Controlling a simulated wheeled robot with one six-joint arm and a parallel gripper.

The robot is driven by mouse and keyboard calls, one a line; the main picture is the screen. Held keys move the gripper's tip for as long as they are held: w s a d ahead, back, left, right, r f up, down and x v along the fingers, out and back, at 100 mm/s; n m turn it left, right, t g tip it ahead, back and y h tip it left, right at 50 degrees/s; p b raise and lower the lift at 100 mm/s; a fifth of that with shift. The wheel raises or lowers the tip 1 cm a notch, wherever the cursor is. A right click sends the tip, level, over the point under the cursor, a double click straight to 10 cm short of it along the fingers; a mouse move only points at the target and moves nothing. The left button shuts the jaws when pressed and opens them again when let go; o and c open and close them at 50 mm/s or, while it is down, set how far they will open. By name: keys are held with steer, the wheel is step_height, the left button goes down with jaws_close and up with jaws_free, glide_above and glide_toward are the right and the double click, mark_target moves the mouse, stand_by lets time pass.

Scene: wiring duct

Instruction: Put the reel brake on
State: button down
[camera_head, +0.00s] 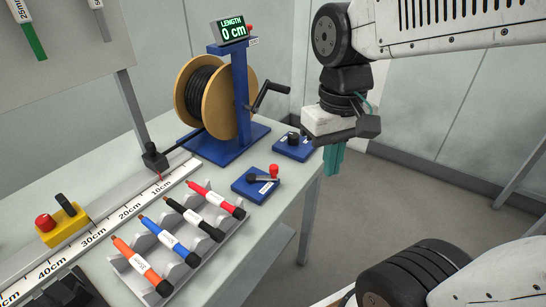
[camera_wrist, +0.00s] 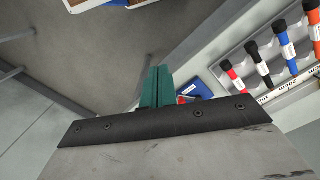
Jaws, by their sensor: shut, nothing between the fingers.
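The cable reel (camera_head: 222,98), a wooden spool wound with black cable, stands on a blue frame at the back of the bench. A crank (camera_head: 268,97) sticks out on its right side. In front of the frame is a blue box (camera_head: 243,190) with a black lever and a red knob; its label is too small to read. A second blue box (camera_head: 291,151) with a black knob sits behind it at the bench edge. I cannot tell which one is the brake. My gripper (camera_head: 333,168) is shut and empty beyond the bench's right edge. Its teal fingers (camera_wrist: 157,75) show in the wrist view.
A grey rack (camera_head: 225,235) holds several marker pens in front of the boxes. A ruler (camera_head: 110,222) and a yellow box with a red button (camera_head: 62,228) lie to the left. A display (camera_head: 232,28) reads 0 cm. Open floor lies right of the bench.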

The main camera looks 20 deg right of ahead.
steer(key=w+d+f+m+g, duration=0.1)
steer(key=w+f+m, duration=0.1)
steer(key=w, duration=1.2)
steer(key=w+d+f+m+g+y, duration=0.1)
steer(key=w+f+m, duration=0.1)
steer(key=w, duration=1.3)
steer(key=shift+d+f+m, duration=0.2)
steer(key=shift+f+m, duration=0.1)
steer(key=shift+f, duration=0.45)
steer(key=shift+s, duration=0.1)
steer(key=shift+f, duration=0.1)
steer(key=x, duration=1)
steer(key=shift+s+a, duration=0.15)
steer(key=s, duration=0.1)
steer(key=s+a, duration=0.1)
steer(key=shift+s+a, duration=0.2)
steer(key=shift+s, duration=0.2)
steer(key=shift+s+a, duration=0.1)
steer(key=shift+s, duration=0.15)
